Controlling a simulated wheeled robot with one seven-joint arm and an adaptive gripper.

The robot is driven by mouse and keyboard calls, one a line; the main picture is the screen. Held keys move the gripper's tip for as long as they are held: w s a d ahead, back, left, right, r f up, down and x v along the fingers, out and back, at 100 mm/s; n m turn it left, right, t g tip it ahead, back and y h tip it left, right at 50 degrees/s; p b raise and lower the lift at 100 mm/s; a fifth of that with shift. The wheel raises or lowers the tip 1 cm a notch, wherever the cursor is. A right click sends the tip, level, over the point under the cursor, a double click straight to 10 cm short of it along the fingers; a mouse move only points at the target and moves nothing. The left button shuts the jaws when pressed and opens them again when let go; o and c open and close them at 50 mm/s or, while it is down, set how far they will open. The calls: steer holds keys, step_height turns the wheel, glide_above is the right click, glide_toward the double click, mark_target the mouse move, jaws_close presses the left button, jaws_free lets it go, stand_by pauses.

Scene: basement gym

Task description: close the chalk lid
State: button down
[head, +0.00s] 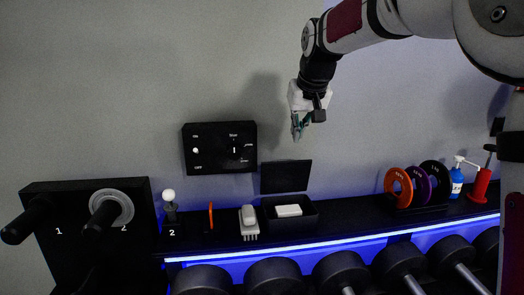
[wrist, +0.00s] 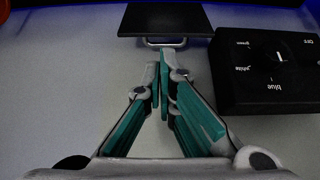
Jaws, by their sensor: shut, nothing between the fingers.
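The chalk box (head: 312,222) is a black open-topped box on the shelf, with a white block (head: 288,211) inside. Its black lid (head: 286,177) stands open, roughly upright against the wall behind the box. In the wrist view, the lid (wrist: 165,18) is at the top, with a pale bar handle (wrist: 165,42) along its edge facing my gripper. My gripper (head: 299,132) is in front of the wall, above the lid and apart from it in the head view. In the wrist view, my gripper (wrist: 160,68) has its teal-padded fingers shut and empty, pointing toward the handle.
A black control panel (head: 219,148) is on the wall left of the lid. Colored plates (head: 398,186) and a blue bottle (head: 456,182) stand to the right. Dumbbells (head: 340,271) line the front below.

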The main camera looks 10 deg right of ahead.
steer(key=w, duration=0.2)
steer(key=p, duration=0.1)
glide_above(288, 174)
steer(key=w, duration=0.1)
steer(key=f, duration=0.8)
steer(key=shift+w+d+f, duration=0.1)
steer(key=shift+d+f, duration=0.1)
steer(key=shift+f, duration=0.05)
